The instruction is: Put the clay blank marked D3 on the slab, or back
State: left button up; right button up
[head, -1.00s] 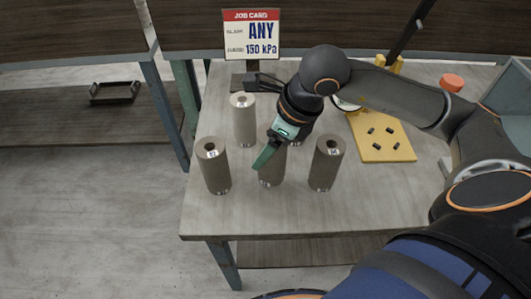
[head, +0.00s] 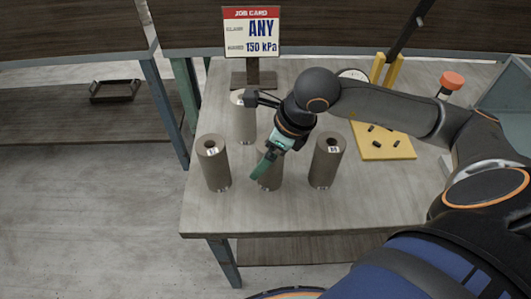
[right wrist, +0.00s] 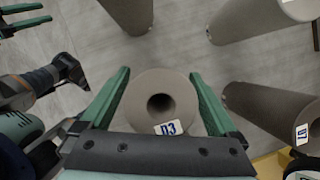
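The clay blank marked D3 (right wrist: 160,102) stands upright, with a hole in its top and a white label. In the head view its lower part (head: 270,183) shows below my right gripper (head: 264,164). In the right wrist view the green fingers of my right gripper (right wrist: 160,72) stand on either side of D3, close to its sides, and look open. Any contact is hard to judge. At the far left of that view, two green bars look like the parted fingers of my left gripper (right wrist: 26,15). The slab is not clearly identifiable.
Other upright blanks stand close by: left (head: 213,165), back (head: 243,120), right (head: 328,160), and one labelled D7 (right wrist: 278,115). A job card (head: 251,32) stands behind. A yellow board (head: 385,150) with dark pegs and a red knob (head: 452,80) are at right. The table's front is clear.

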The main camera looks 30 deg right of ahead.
jog(key=p+v, duration=0.1)
jog(key=v, duration=1.1)
jog(key=shift+r, duration=0.2)
